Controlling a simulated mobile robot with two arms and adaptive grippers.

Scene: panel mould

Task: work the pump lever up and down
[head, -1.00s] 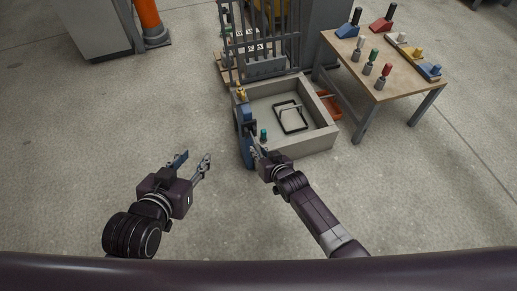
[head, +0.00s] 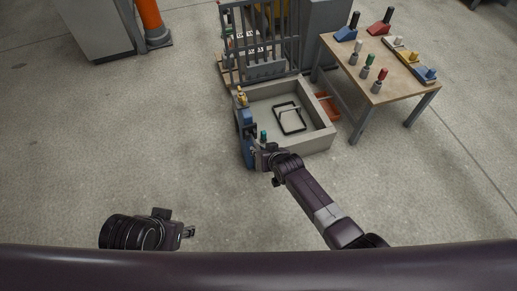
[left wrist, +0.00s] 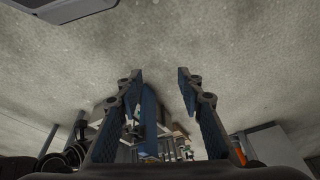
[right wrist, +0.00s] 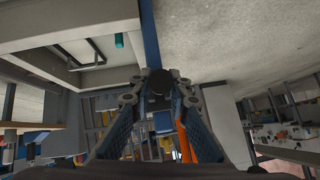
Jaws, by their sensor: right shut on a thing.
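The blue pump (head: 246,122) stands at the left wall of the grey panel mould (head: 312,142) in the head view. My right gripper (head: 262,150) is low at the mould's near left corner, beside the pump. In the right wrist view my right gripper (right wrist: 155,80) is shut on a dark rounded piece, which looks like the end of the pump lever (right wrist: 160,86). Most of the lever is hidden by the fingers. My left gripper (head: 190,232) is low at the left, away from the pump. In the left wrist view its fingers (left wrist: 158,82) are apart with nothing between them.
A wooden table (head: 392,78) with several coloured handles stands at the right. A grey barred rack (head: 262,45) stands behind the mould. A black frame (head: 290,118) lies in the mould. An orange-red tray (head: 328,106) is between mould and table.

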